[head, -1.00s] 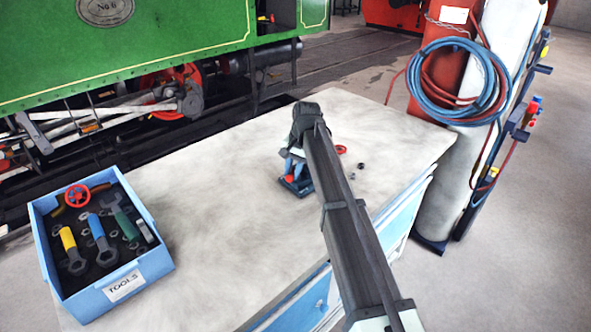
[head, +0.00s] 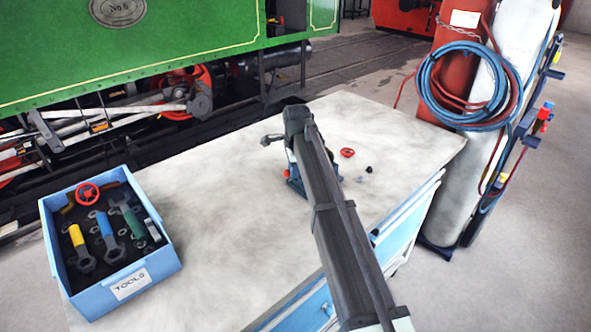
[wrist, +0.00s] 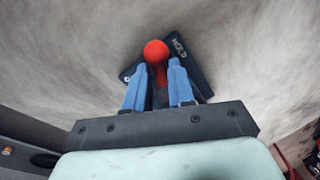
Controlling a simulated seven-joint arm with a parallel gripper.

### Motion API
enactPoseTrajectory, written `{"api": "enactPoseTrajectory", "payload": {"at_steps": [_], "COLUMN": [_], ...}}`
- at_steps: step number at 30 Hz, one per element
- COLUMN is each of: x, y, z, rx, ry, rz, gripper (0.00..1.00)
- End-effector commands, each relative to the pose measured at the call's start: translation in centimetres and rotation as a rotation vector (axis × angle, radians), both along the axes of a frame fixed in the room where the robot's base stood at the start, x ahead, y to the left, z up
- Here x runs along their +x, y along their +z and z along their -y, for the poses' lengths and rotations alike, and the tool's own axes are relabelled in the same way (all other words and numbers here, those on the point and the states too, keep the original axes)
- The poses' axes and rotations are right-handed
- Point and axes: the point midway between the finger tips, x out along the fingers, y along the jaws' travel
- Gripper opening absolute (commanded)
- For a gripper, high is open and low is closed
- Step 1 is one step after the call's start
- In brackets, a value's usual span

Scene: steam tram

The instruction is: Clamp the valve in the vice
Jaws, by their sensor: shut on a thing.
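My gripper (wrist: 160,88) is shut on a red round-ended handle (wrist: 156,52), its blue fingers on either side. The handle stands over a dark plate (wrist: 195,75) marked HOLD, which seems to be the vice's base. In the head view the blue vice base (head: 294,187) shows on the bench, mostly hidden behind my arm. A grey piece (head: 270,139) juts out left of my arm; I cannot tell what it belongs to. A red handwheel with a brass-coloured body, which looks like a valve (head: 88,193), lies in the blue tool box. The vice jaws are hidden.
The blue tool box (head: 125,287) with several spanners stands at the bench's left end. A red ring (head: 347,152) and small dark pieces (head: 369,169) lie right of my arm. The bench (head: 225,215) between is clear. Gas cylinders (head: 450,185) stand at the right.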

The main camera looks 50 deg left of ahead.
Motion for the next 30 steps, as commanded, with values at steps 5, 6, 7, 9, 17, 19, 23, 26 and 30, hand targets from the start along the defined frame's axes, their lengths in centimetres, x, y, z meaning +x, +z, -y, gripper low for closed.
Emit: {"api": "enactPoseTrajectory", "payload": {"at_steps": [5, 6, 7, 9, 17, 19, 23, 26, 30], "x": [0.0, 0.1, 0.1, 0.2, 0.5, 0.5, 0.5, 0.5, 0.5], "y": [0.0, 0.0, 0.0, 0.0, 0.0, 0.0, 0.0, 0.0, 0.0], "z": [-0.7, -0.8, -0.8, -0.9, -1.2, -1.3, -1.3, -1.3, -1.3], "rx": [0.001, 0.001, 0.001, 0.001, 0.001, 0.002, 0.002, 0.002, 0.003], "ry": [-0.145, -0.175, -0.196, -0.241, -0.358, -0.377, -0.398, -0.405, -0.406], "rz": [-0.003, -0.003, -0.003, -0.004, -0.004, -0.005, -0.005, -0.005, -0.005], "gripper": [0.00, 0.00, 0.00, 0.00, 0.00, 0.00, 0.00, 0.00, 0.00]}}
